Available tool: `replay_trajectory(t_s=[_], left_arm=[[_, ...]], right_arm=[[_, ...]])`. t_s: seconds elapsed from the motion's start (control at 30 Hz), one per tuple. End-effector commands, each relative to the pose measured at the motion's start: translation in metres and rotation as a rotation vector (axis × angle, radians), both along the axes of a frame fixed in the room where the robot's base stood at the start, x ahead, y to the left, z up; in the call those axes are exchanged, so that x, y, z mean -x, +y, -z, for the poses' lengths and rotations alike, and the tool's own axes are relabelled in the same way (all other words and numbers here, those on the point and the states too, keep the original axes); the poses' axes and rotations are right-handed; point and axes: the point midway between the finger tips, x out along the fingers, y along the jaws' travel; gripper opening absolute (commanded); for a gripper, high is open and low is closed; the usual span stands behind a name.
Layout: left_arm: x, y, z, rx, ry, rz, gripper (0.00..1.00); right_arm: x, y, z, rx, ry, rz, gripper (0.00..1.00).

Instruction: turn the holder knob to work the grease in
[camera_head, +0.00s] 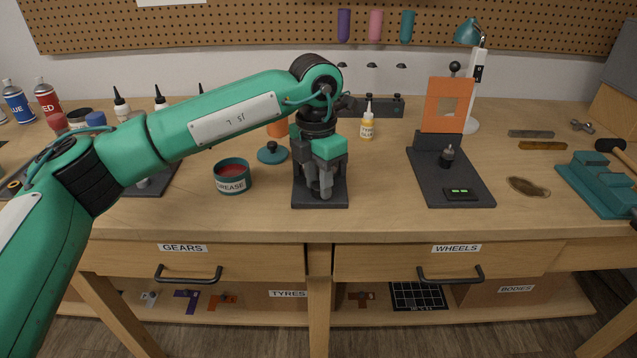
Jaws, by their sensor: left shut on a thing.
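My left gripper (322,186) points down over a dark holder (301,198) near the front middle of the bench. Its fingers are shut at the holder's middle, on what looks like the knob; the fingers hide the knob and most of the holder's upper part. I cannot tell how far the knob is turned. A teal tin labelled GREASE (232,180), open with red grease inside, stands to the left of the holder. My right gripper is not in view.
A teal lid (272,153) lies behind the tin. A small yellow bottle (367,124) stands behind the holder to the right. A dark stand with an orange panel (447,105) is farther right, and a teal vise-like block (600,184) at far right. Bench between holder and stand is clear.

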Motion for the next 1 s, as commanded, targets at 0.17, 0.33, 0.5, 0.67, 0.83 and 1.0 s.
replay_trajectory(t_s=[0.17, 0.33, 0.5, 0.67, 0.83, 1.0], left_arm=[[-0.001, 0.000, 0.000, 0.002, -0.003, 0.166, 0.07], [-0.001, 0.000, -0.001, 0.002, -0.002, 0.327, 0.07], [-0.002, 0.000, -0.001, 0.001, -0.003, 0.488, 0.07], [-0.002, -0.001, -0.001, 0.001, -0.004, 0.640, 0.07], [-0.002, -0.001, -0.001, 0.001, -0.004, 0.802, 0.07], [-0.002, -0.001, -0.001, 0.000, -0.003, 0.964, 0.07]], right_arm=[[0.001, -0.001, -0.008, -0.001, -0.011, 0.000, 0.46], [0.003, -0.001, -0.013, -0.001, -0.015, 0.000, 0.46], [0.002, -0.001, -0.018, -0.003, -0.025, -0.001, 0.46], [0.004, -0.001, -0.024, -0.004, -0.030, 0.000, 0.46], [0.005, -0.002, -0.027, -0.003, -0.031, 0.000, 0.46], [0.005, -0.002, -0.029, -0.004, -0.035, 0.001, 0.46]])
